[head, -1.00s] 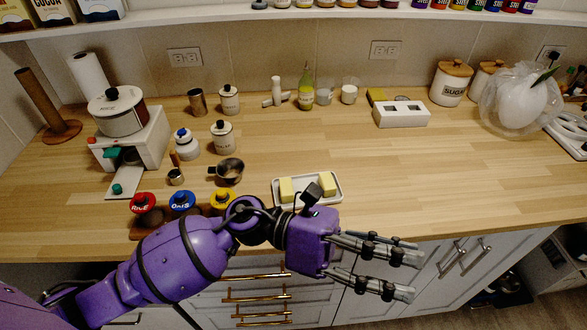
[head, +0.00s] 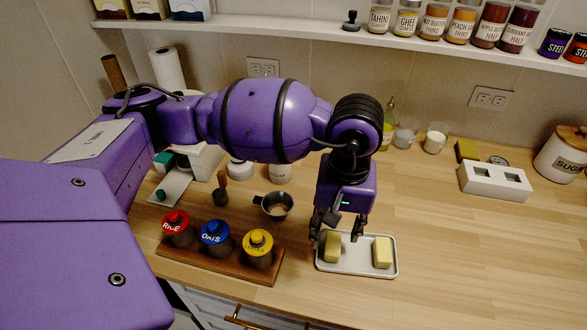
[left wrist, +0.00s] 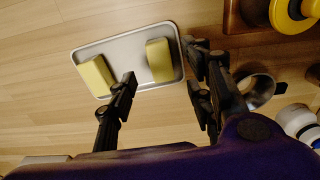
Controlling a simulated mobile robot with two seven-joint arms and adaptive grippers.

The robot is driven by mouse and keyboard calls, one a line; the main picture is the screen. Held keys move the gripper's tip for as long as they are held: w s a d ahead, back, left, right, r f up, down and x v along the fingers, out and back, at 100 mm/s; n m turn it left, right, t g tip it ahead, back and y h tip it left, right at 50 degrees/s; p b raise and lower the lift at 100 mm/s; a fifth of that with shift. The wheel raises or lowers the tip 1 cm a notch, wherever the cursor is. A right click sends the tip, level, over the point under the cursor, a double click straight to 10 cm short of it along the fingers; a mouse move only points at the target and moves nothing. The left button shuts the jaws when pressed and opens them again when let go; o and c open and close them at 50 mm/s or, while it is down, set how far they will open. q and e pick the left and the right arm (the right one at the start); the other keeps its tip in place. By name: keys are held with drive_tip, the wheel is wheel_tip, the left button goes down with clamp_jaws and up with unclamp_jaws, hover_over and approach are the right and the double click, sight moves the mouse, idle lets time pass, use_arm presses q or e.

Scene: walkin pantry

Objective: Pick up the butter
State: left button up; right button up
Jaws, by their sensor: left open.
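Two pale yellow butter blocks lie apart on a white rectangular tray (head: 357,268) on the wooden counter. The left butter (head: 333,248) is under my left gripper (head: 340,230); the right butter (head: 382,252) is clear of it. My left gripper points down, open and empty, with a finger to each side of the left butter. In the left wrist view this butter (left wrist: 160,61) shows beyond and between the open fingers (left wrist: 163,72), and the other butter (left wrist: 96,76) lies to the left. Contact cannot be told. My right gripper is not in view.
A wooden rack (head: 215,262) with rice, oats and yellow-lidded jars stands just left of the tray. A metal cup (head: 274,206) is behind it. A white holder (head: 495,181) stands back right. The counter right of the tray is clear.

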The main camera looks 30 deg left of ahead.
sight(334, 243)
use_arm(q)
wheel_tip(334, 243, down, 4)
drive_tip(key=shift+f, duration=0.1)
clamp_jaws()
idle(0.4)
